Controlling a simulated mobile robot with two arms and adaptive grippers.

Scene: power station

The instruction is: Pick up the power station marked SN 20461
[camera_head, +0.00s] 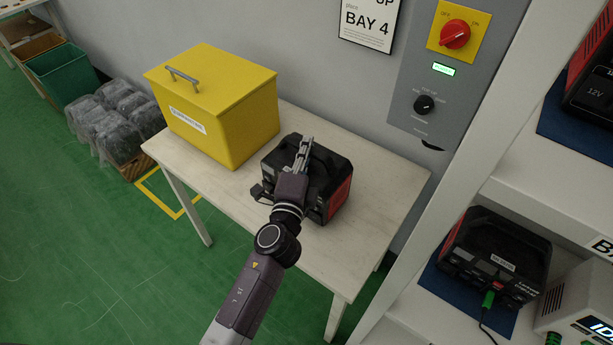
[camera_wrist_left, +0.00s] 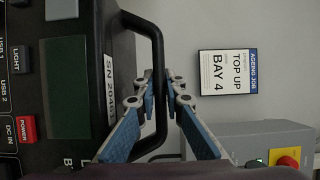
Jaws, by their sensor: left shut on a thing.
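The power station (camera_head: 332,172), black with red sides, is on the white table beside the yellow box. In the left wrist view its front panel (camera_wrist_left: 68,85) shows a dark screen, a red power button and a label (camera_wrist_left: 110,85) reading SN 2046, its last digit hard to read. My left gripper (camera_head: 303,147) is above the power station, shut on its black carry handle (camera_wrist_left: 157,50). In the left wrist view the blue-padded fingers (camera_wrist_left: 166,88) close around the handle bar. My arm hides part of the power station in the head view. My right gripper is out of view.
The yellow lidded box (camera_head: 228,120) stands close to the left of the power station. The table (camera_head: 375,215) is bare at the right. A grey control panel (camera_head: 445,85) is on the wall behind. Another power station (camera_head: 495,250) sits on the white shelf at right.

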